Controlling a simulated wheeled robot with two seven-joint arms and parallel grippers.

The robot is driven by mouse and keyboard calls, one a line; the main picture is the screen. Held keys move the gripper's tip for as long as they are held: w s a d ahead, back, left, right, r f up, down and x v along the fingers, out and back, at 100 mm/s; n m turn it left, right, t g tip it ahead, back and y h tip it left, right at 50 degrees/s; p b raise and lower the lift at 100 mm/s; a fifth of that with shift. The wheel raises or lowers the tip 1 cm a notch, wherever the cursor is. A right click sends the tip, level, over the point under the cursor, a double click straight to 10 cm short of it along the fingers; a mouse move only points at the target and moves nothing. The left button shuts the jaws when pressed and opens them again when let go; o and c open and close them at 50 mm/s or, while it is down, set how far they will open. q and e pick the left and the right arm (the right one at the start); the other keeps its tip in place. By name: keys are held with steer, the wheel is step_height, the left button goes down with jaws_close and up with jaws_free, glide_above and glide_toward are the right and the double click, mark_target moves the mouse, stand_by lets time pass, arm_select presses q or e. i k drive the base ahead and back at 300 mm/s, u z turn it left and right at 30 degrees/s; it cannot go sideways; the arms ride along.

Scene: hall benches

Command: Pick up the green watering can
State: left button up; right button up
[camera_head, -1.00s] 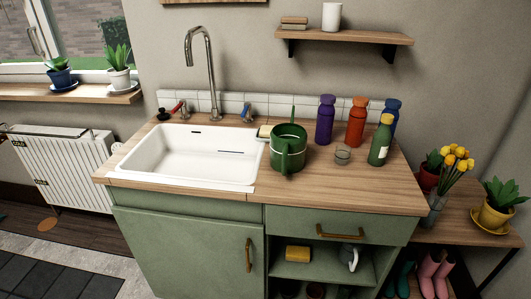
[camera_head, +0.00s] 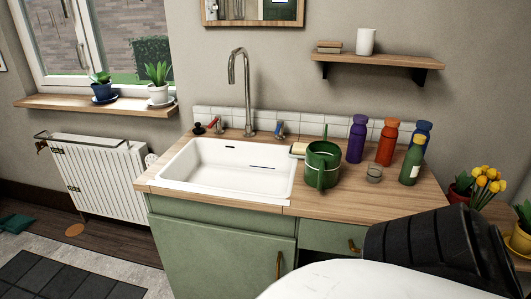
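The green watering can (camera_head: 322,166) stands upright on the wooden countertop (camera_head: 367,202), just right of the white sink (camera_head: 226,171). Its spout or handle points up behind it, and a green part runs down its near side. Nothing is touching it from my side. A black and white part of my own arm fills the lower right of the head view, in front of the counter. Neither of my gripper's fingertips shows in the view.
Purple (camera_head: 357,139), orange (camera_head: 387,143), blue (camera_head: 423,130) and green (camera_head: 412,161) bottles and a small glass (camera_head: 374,173) stand right of the can. A tall faucet (camera_head: 239,84) rises behind the sink. Yellow flowers (camera_head: 487,181) stand at the right.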

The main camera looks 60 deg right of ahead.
mark_target(323, 158)
steer(key=u, duration=0.05)
steer(key=i, duration=1.75)
steer(key=z, duration=3.15)
